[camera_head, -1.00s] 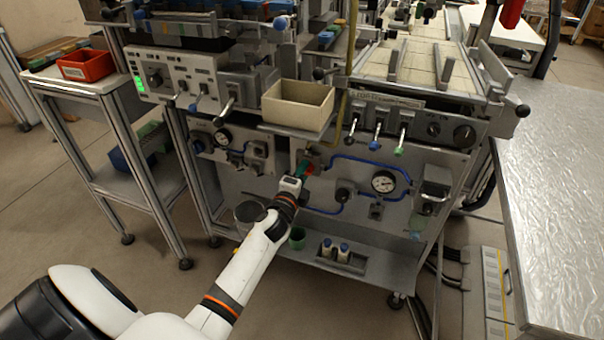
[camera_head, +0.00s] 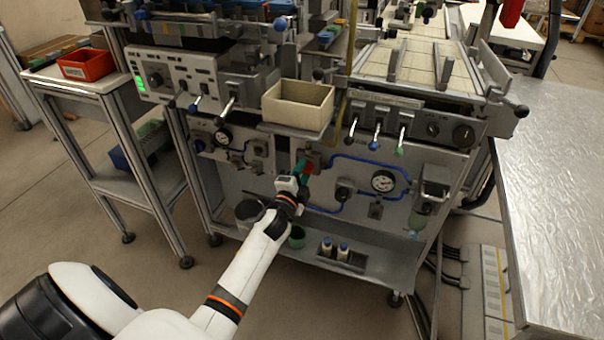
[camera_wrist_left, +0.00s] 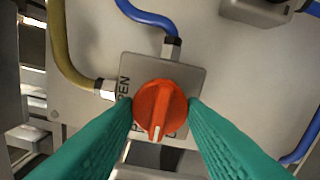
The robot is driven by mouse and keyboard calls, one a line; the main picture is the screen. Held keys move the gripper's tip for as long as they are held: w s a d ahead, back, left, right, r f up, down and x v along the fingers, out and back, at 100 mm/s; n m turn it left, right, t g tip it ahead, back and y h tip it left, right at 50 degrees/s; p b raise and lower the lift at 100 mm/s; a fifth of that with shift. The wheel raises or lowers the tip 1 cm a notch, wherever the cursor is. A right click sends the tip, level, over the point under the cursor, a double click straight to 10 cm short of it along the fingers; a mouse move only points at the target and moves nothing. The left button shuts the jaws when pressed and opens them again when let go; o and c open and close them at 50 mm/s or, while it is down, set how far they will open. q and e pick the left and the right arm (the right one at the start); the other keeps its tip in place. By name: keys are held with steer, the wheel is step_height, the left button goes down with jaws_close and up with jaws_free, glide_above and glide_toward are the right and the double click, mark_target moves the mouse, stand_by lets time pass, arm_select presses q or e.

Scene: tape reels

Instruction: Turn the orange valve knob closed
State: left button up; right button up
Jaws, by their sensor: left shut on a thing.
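The orange valve knob (camera_wrist_left: 160,107) is round with a raised grip bar and a white pointer line, which points down in the left wrist view. It sits on a grey square plate (camera_wrist_left: 187,76) with "OPEN" lettering at its left; other lettering is partly hidden. My left gripper (camera_wrist_left: 162,112) has one green finger on each side of the knob, closed on it. In the head view my left gripper (camera_head: 299,172) reaches the front panel below the beige bin, and the knob there is mostly hidden behind the fingers. My right gripper is not in view.
A blue hose (camera_wrist_left: 146,15) and a yellow hose (camera_wrist_left: 62,55) join the valve plate. On the panel are pressure gauges (camera_head: 383,181) and blue tubing. A beige bin (camera_head: 298,104) stands above my gripper. A shelf with small bottles (camera_head: 343,252) lies below.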

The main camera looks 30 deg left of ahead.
arm_select(q)
steer(key=o, duration=1)
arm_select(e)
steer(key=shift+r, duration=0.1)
arm_select(q)
steer(key=shift+s+f, duration=0.1)
steer(key=shift+s, duration=0.2)
steer(key=v, duration=1.1)
steer(key=shift+s+p, duration=0.2)
steer(key=shift+p, duration=0.2)
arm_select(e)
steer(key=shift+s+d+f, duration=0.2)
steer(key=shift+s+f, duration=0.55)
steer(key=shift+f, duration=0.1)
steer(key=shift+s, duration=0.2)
